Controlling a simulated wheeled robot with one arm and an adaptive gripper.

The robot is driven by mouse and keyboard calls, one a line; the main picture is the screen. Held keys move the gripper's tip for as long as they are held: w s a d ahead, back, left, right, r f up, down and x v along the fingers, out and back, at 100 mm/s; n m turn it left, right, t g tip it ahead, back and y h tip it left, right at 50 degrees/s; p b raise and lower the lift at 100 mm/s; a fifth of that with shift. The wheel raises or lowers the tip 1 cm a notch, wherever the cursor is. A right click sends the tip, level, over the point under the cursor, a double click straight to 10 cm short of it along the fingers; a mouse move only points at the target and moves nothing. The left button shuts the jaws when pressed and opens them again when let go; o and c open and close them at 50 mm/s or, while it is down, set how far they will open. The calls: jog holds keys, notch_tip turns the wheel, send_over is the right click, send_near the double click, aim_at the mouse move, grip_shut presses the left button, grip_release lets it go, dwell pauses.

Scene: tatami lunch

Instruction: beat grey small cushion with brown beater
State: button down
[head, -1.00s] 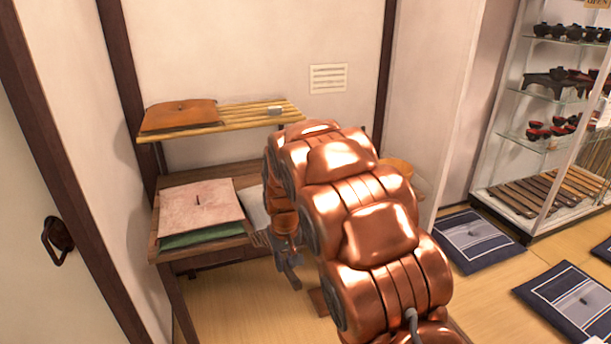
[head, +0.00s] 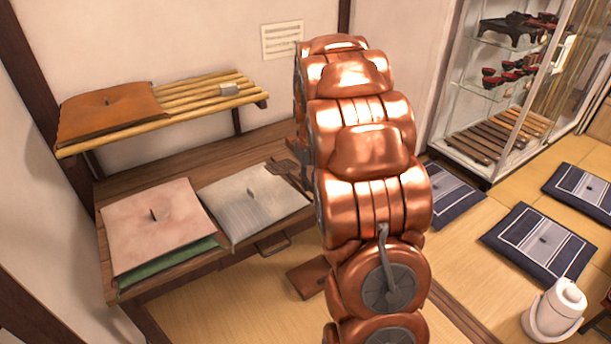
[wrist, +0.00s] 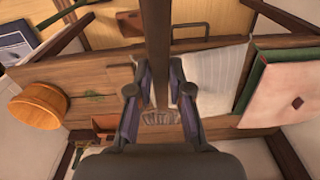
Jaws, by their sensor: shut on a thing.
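The grey small cushion (head: 252,198), pale with faint stripes, lies flat on the wooden bench right of a pink cushion. It shows in the wrist view (wrist: 222,68), right of the beater. The brown beater's (wrist: 157,45) straight dark shaft runs up the picture between my fingers. My gripper (wrist: 160,100) is shut on the beater above the bench. I cannot tell whether the beater touches the cushion.
The pink cushion (head: 155,225) lies on a green one (head: 165,267) at the bench's left. A slatted shelf (head: 200,104) with an orange cushion (head: 108,110) hangs above. A wooden tub (wrist: 38,103) stands left in the wrist view. Floor cushions (head: 540,243) lie right.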

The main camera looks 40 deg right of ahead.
jog(key=shift+a+f, duration=0.1)
jog(key=shift+f, duration=0.15)
notch_tip(320, 180, down, 8)
jog(key=b, duration=0.4)
notch_tip(320, 180, up, 9)
jog(key=shift+r+p, duration=0.1)
jog(key=shift+p, duration=0.9)
notch_tip(320, 180, down, 10)
jog(key=f+b, duration=0.1)
jog(key=b, duration=0.3)
notch_tip(320, 180, up, 11)
jog(key=shift+w+f+p, duration=0.1)
jog(key=shift+w+p, duration=0.05)
jog(key=shift+p, duration=0.8)
jog(key=shift+f, duration=0.15)
